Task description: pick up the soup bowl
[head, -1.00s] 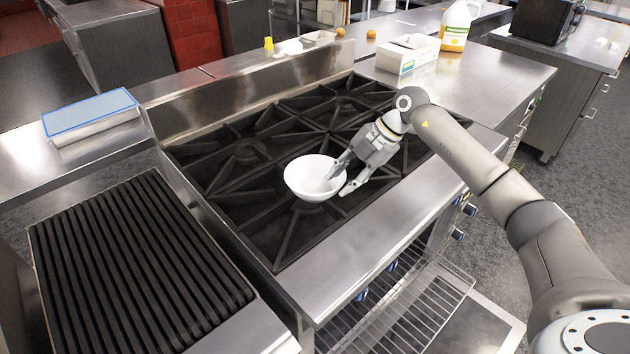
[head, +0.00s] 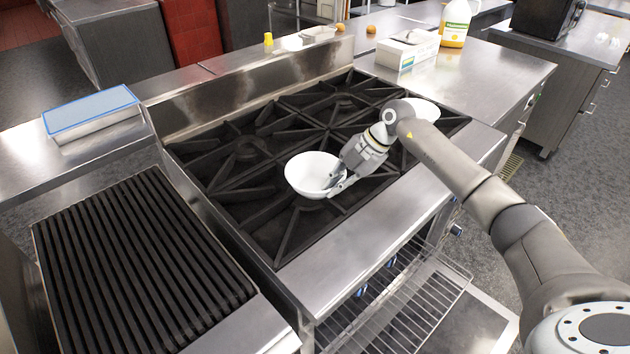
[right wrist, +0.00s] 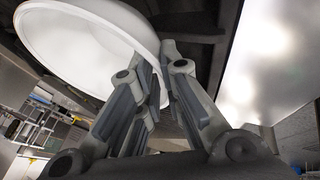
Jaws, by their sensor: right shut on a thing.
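The soup bowl (head: 312,172) is white and round, and sits upright over the black stove grates in the head view. I cannot tell if it touches the grate. My right gripper (head: 338,184) is shut on the bowl's right rim, with one finger inside and one outside. In the right wrist view the bowl (right wrist: 85,45) fills the upper left, with its wall between the fingers of my right gripper (right wrist: 160,85). My left gripper is not in view.
Black stove grates (head: 245,185) surround the bowl. A ribbed grill (head: 135,265) lies at the left. A wire oven rack (head: 395,310) sticks out below the stove front. A white box (head: 405,50) and a jug (head: 455,24) stand on the right counter.

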